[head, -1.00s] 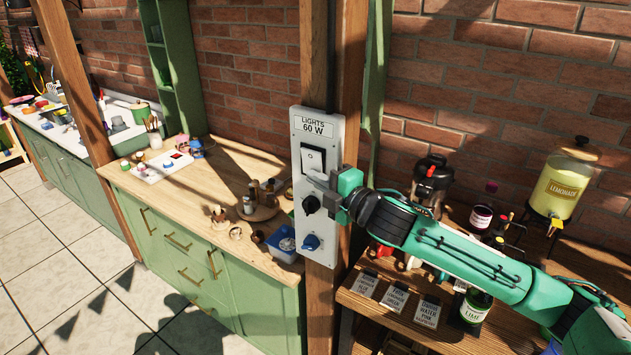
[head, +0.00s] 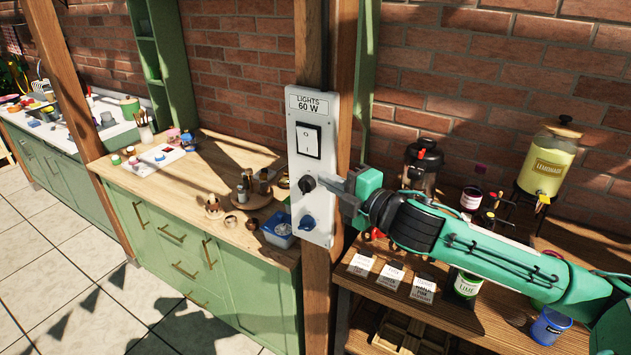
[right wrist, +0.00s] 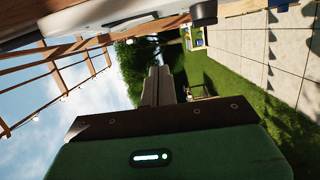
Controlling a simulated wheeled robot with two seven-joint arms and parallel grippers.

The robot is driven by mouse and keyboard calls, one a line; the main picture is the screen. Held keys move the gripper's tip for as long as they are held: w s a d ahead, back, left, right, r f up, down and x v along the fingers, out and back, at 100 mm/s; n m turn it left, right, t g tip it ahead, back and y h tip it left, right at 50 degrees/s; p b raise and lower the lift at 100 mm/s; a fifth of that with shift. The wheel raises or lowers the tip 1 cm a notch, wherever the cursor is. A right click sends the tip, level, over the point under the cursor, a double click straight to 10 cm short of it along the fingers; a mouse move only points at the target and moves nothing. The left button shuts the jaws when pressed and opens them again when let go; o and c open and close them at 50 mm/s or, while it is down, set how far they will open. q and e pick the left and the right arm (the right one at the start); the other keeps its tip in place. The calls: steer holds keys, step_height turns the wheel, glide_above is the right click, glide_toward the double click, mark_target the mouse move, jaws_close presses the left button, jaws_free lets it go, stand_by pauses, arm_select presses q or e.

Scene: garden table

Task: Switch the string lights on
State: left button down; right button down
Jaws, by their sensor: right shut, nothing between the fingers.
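The white switch panel (head: 314,220) is fixed upright on a wooden post, with a label reading LIGHTS 60 W (head: 308,104). Below the label is a white rocker switch (head: 308,141) in a black frame, uncovered. Contact with the knob cannot be told. The right wrist view shows the shut fingers (right wrist: 158,88) and the panel's edge above. My left gripper is not in view.
A wooden counter (head: 180,190) with small items stands left of the post. A shelf (head: 480,320) with jars, cards and a lemonade dispenser (head: 548,165) lies below and behind my right arm. Small bulbs (right wrist: 63,98) hang on the pergola.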

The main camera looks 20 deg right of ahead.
steer(key=v, duration=0.2)
steer(key=shift+s+d+b, duration=0.1)
steer(key=shift+s+b, duration=0.25)
steer(key=shift+b, duration=0.05)
